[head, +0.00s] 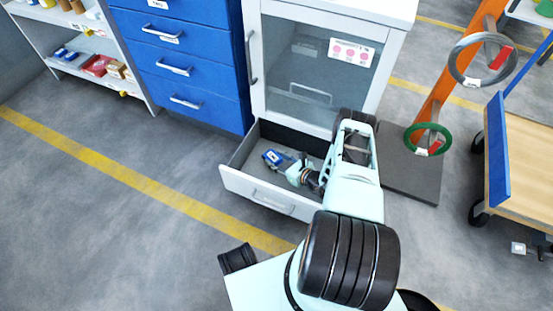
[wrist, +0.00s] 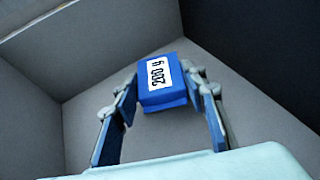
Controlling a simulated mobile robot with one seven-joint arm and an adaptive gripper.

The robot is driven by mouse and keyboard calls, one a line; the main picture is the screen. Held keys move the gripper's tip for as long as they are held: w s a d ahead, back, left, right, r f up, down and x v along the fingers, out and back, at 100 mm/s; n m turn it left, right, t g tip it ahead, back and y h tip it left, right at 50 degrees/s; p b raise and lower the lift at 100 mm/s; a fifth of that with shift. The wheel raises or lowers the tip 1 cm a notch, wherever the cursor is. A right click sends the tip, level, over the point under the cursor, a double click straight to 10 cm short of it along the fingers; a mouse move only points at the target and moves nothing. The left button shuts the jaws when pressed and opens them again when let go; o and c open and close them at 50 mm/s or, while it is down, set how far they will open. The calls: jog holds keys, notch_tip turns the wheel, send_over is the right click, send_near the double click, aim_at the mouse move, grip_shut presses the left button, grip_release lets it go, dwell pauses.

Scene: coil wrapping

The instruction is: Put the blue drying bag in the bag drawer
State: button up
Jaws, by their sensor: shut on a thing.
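The blue drying bag, with a white "200 g" label, shows in the wrist view (wrist: 163,82) between my two finger pads and in the head view (head: 271,157). My gripper (head: 283,163) is shut on the bag and reaches down into the open bag drawer (head: 262,193) at the bottom of the grey cabinet. In the wrist view, the drawer's grey walls (wrist: 30,100) surround my gripper (wrist: 162,93). I cannot tell whether the bag touches the drawer floor. My arm hides the drawer's right part in the head view.
The glass-door cabinet (head: 310,85) stands above the drawer. A blue drawer unit (head: 185,75) and a shelf (head: 85,65) are to the left. An orange stand (head: 440,95) with coils and a wooden-topped cart (head: 525,165) are to the right. The floor at left is clear.

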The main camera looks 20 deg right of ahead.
jog(key=shift+f, duration=0.3)
jog(key=o, duration=1.2)
jog(key=shift+r, duration=0.1)
jog(key=shift+r, duration=0.55)
jog(key=p+v, duration=0.4)
jog(key=v, duration=0.8)
jog(key=shift+d+r, duration=0.1)
